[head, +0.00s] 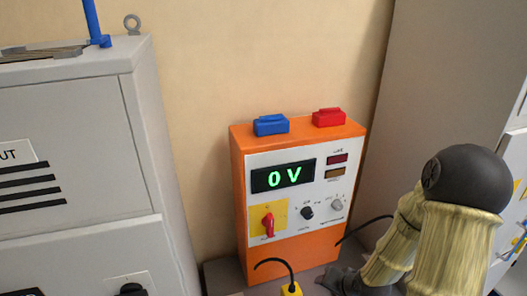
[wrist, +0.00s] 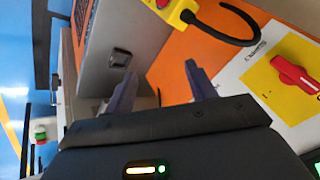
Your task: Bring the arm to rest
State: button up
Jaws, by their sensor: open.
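My gripper (wrist: 160,68) is open in the wrist view, its two dark fingers apart with nothing held between them. In the head view my arm comes in at the lower right, in a pale yellow sleeve with a dark rounded joint. An orange device (head: 241,190) stands to the left of my arm, its display (head: 283,176) reading 0 V. In the wrist view the red switch (wrist: 296,75) on its yellow plate lies right of my fingers, apart from them. In the head view the fingers cannot be made out clearly.
A yellow piece (head: 291,289) with a black cable stands before the orange device; it also shows in the wrist view (wrist: 176,10). Blue (head: 270,125) and red (head: 328,118) blocks sit on the device. Grey cabinets stand left (head: 75,110) and right (head: 440,80).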

jog(key=s+a+r+n+g+h+b, duration=0.2)
jog(key=s+r+n, duration=0.3)
jog(key=s+r, duration=0.4)
jog(key=shift+s+a+r+g, duration=0.15)
jog(key=shift+a+g, duration=0.5)
jog(key=shift+g, duration=0.15)
dwell(0.3)
